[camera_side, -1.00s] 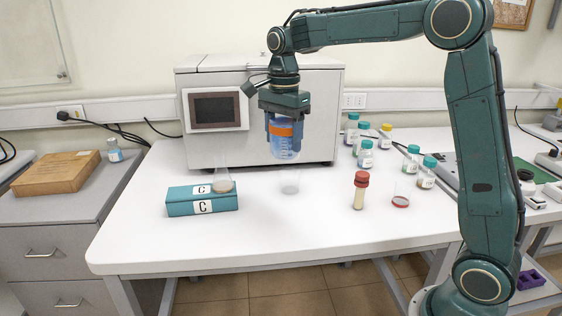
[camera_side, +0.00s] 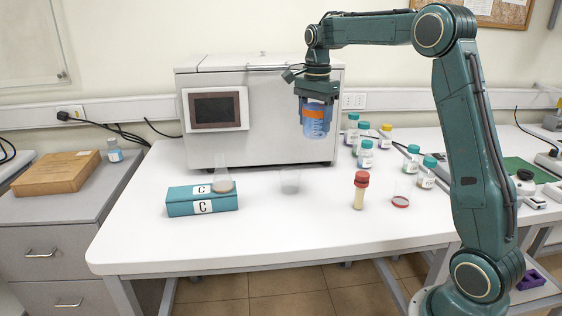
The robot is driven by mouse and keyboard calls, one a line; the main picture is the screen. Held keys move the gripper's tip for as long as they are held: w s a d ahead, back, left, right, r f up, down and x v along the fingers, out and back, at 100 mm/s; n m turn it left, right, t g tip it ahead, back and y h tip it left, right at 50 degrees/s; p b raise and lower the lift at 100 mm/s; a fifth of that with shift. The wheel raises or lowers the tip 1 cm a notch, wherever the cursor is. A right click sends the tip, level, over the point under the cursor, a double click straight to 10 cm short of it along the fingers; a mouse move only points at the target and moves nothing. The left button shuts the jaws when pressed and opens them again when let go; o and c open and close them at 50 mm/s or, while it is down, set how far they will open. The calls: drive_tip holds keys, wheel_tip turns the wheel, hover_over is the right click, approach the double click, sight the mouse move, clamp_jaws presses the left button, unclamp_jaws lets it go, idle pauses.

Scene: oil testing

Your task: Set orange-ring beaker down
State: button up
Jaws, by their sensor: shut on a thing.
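The orange-ring beaker (camera_side: 315,126) is a clear vessel with an orange band and blue marks. My gripper (camera_side: 315,108) is shut on it and holds it upright in the air, in front of the right part of the grey machine. The beaker hangs above the white table (camera_side: 270,236), apart from its surface. Its upper part is partly hidden by the gripper fingers.
A small clear beaker (camera_side: 290,181) stands below and left. A red-capped vial (camera_side: 360,190) and a red-ring beaker (camera_side: 402,193) stand right. Several capped jars stand behind. The grey machine (camera_side: 262,120) bounds the back.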

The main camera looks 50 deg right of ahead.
drive_tip(key=s+d, duration=0.1)
drive_tip(key=d, duration=0.6)
drive_tip(key=shift+s+d, duration=0.2)
drive_tip(key=shift+s, duration=0.15)
drive_tip(key=shift+f, duration=0.1)
wheel_tip(320, 180, down, 20)
drive_tip(key=shift+r, duration=0.1)
idle(0.5)
drive_tip(key=o, duration=1)
wheel_tip(320, 180, up, 12)
idle(0.5)
